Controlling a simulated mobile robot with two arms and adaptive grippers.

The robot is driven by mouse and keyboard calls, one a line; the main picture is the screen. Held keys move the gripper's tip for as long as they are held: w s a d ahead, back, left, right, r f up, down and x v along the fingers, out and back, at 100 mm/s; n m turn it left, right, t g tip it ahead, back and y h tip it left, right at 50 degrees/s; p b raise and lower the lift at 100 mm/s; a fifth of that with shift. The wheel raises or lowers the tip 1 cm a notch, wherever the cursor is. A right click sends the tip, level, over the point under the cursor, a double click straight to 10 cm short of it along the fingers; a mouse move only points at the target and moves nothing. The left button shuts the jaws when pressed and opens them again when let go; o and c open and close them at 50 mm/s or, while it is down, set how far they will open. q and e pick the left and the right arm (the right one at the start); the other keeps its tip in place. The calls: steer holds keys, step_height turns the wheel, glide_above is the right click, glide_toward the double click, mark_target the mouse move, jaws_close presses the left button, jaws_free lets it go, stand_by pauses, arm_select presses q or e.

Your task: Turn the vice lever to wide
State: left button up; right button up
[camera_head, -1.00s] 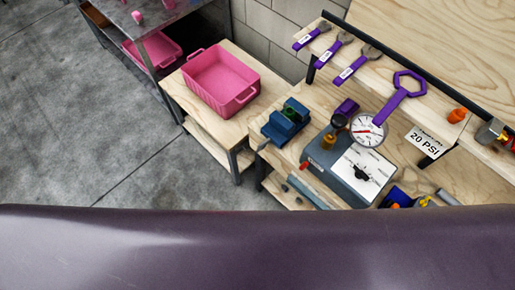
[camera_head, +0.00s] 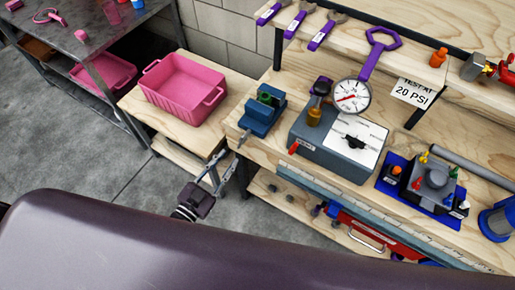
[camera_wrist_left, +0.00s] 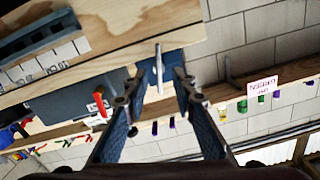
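The blue vice (camera_head: 262,117) is fixed at the left front corner of the wooden workbench, with a green piece in its top. Its grey metal lever (camera_head: 243,138) sticks out at the front. My left gripper (camera_head: 229,157) is just in front of and below the vice in the head view. In the left wrist view, the gripper (camera_wrist_left: 160,80) is open, its fingertips on either side of the upright lever (camera_wrist_left: 158,62). The lever appears between the fingers; I cannot tell whether they touch it. My right gripper is not in view.
A grey gauge box (camera_head: 338,142) with a red lever stands right of the vice. A pink bin (camera_head: 183,90) sits on a lower wooden table at left. Floor is free in front of the bin table.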

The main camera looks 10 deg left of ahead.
mark_target(240, 143)
arm_select(q)
steer(key=w+d, duration=0.1)
steer(key=w, duration=0.1)
steer(key=w+d+r+p, duration=0.1)
steer(key=w, duration=0.1)
steer(key=w+d, duration=0.1)
steer(key=w, duration=0.1)
steer(key=shift+w+r, duration=0.25)
steer(key=shift+w, duration=0.05)
steer(key=shift+w+d+h, duration=0.2)
steer(key=shift+w+h, duration=0.1)
steer(key=shift+w, duration=0.15)
steer(key=shift+w+f, duration=0.1)
jaws_close()
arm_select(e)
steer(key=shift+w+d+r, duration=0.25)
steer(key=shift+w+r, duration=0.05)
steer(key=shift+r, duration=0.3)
